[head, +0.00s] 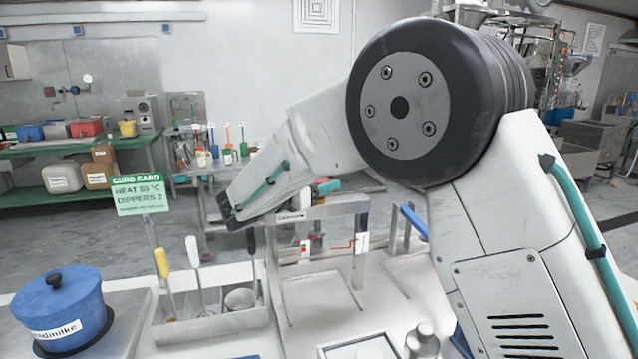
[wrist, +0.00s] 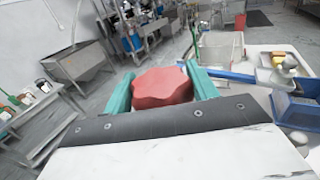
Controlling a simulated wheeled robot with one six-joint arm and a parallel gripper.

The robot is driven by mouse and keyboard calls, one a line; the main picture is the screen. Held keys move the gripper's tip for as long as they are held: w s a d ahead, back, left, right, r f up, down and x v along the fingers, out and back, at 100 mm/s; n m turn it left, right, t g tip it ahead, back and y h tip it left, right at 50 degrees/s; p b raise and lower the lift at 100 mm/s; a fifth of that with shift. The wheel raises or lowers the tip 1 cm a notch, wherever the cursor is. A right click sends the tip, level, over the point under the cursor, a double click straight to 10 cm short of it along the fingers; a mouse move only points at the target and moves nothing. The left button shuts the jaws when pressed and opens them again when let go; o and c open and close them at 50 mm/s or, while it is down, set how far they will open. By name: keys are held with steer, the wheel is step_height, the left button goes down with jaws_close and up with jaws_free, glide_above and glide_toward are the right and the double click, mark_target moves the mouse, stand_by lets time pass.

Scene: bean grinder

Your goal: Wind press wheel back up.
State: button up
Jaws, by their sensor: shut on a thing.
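The press wheel is a red, lobed knob (wrist: 162,88) in the middle of the wrist view. My gripper (wrist: 159,76) is shut on it, with one teal finger on each side. In the head view my arm hides most of the gripper, and only a bit of teal finger (head: 328,187) shows above the press. The press is a metal frame (head: 347,207) standing on the white table. Its far side and the wheel's spindle are hidden.
A blue pot (head: 62,305) stands at the front left. A metal utensil tray (head: 235,325) with ladles is left of the press. A green sign (head: 140,195) stands behind it. A blue bar (head: 414,223) lies right of the press. A blue bin (wrist: 298,112) shows in the wrist view.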

steer(key=n+t+y, duration=0.3)
steer(key=y, duration=0.1)
steer(key=n+t+y, duration=0.2)
steer(key=n+y, duration=0.1)
steer(key=shift+a+t+y, duration=0.1)
steer(key=shift+t+y, duration=0.3)
steer(key=shift+n+y, duration=0.3)
steer(key=o, duration=1)
steer(key=v, duration=0.7)
steer(key=shift+s+a, duration=0.2)
steer(key=shift+s, duration=0.15)
